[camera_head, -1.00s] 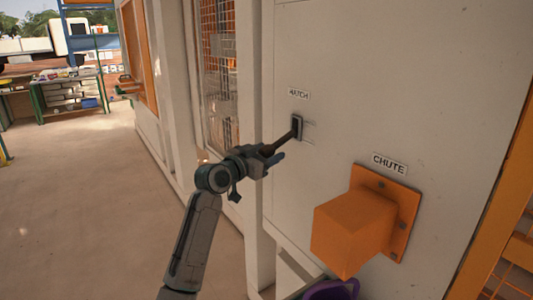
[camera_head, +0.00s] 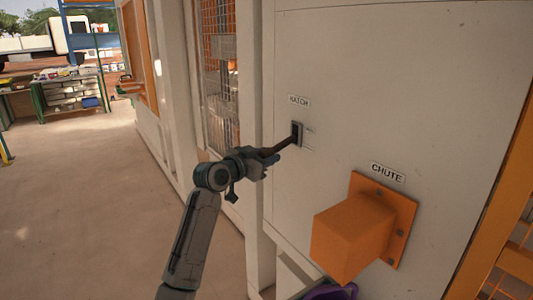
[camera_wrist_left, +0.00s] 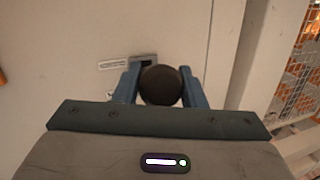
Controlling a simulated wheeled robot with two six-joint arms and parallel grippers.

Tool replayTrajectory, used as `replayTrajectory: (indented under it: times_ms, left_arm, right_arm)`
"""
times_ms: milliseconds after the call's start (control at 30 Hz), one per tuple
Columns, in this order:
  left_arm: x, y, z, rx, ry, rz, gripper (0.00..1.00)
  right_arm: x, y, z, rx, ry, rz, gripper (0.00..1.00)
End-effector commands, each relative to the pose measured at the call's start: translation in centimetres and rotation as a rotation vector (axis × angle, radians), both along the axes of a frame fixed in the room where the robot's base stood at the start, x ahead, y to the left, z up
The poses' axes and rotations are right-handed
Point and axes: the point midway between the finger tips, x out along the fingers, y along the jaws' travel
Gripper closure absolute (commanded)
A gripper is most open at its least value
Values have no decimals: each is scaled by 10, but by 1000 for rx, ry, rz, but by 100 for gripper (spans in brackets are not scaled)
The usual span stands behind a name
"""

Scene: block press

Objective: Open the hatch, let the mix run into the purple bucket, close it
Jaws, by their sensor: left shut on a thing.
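The hatch lever (camera_head: 283,146) is a dark bar that comes out of a small slot under the HATCH label (camera_head: 298,101) and slopes down to the left. My left gripper (camera_head: 266,157) is shut on its outer end. In the left wrist view the lever's round dark knob (camera_wrist_left: 160,85) sits between the two blue fingers. The orange chute (camera_head: 352,236) sticks out of the wall to the lower right. The purple bucket (camera_head: 333,292) shows only as part of its rim below the chute, cut off by the picture's bottom edge. Its inside is hidden, and no mix shows. My right gripper is out of view.
The pale wall panel (camera_head: 430,85) fills the right side, with the CHUTE label (camera_head: 387,172) above the chute. An orange frame (camera_head: 495,215) stands at the right edge. Mesh and posts lie left of the panel. The floor (camera_head: 80,210) at left is clear.

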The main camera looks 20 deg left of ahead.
Motion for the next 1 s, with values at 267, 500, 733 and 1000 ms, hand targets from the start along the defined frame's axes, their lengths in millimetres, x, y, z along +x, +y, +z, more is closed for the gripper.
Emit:
replayTrajectory:
  times_ms: [267, 500, 733, 1000]
  left_arm:
    - [-3, 2, 18, 53, 69, 0, 100]
    - [-4, 3, 35, 115, 148, 0, 100]
    - [-5, 4, 55, 193, 249, 0, 100]
    - [-2, 2, 80, 188, 238, 1, 100]
  right_arm:
    - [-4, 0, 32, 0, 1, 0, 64]
    - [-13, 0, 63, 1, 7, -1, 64]
    - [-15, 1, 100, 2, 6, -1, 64]
    - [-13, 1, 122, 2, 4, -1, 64]
